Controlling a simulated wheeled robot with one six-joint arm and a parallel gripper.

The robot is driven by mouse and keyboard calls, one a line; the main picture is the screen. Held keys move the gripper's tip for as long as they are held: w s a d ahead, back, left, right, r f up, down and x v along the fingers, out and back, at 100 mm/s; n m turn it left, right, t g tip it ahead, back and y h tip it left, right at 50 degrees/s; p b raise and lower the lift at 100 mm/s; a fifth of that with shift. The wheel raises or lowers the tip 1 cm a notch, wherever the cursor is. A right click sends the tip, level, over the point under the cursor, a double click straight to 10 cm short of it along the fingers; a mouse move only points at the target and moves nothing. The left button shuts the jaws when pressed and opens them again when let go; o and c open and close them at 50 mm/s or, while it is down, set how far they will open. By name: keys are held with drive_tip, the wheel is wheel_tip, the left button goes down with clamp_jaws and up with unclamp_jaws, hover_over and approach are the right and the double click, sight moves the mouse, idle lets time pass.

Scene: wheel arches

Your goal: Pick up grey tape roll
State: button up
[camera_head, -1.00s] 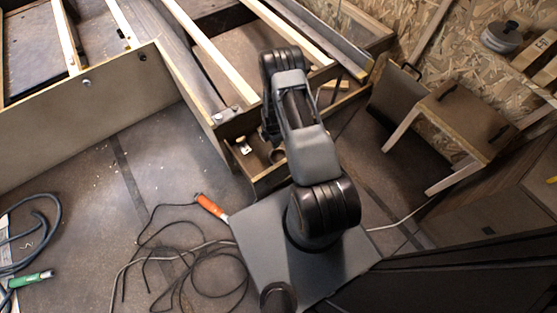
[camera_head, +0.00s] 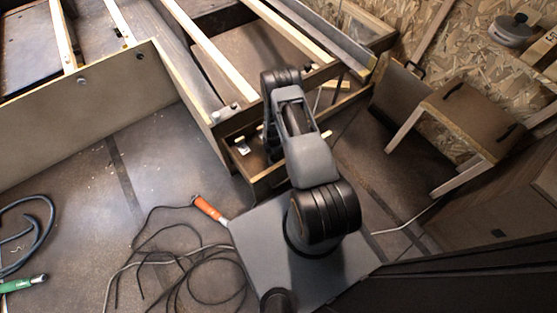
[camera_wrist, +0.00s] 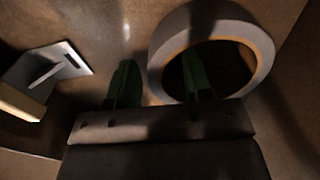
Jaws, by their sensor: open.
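The grey tape roll (camera_wrist: 262,48) lies flat in the upper right of the wrist view, a thick grey ring with a tan inner edge. My gripper (camera_wrist: 158,60) is open with two green fingers. The right finger shows over the roll's hole and the left finger is outside the ring, so the ring's left wall appears between them. I cannot tell how deep the fingers reach. In the head view my arm hides the roll and the fingertips over a shallow open wooden drawer (camera_head: 266,184).
A metal plate (camera_wrist: 62,64) lies left of the fingers in the wrist view. The drawer's walls surround the gripper. Wooden slats (camera_head: 208,50) run above and behind it. A wooden stool (camera_head: 462,120) stands to the right. A cable with an orange connector (camera_head: 208,208) lies on the floor.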

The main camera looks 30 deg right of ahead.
drive_tip(key=shift+r, duration=0.1)
clamp_jaws()
idle(0.4)
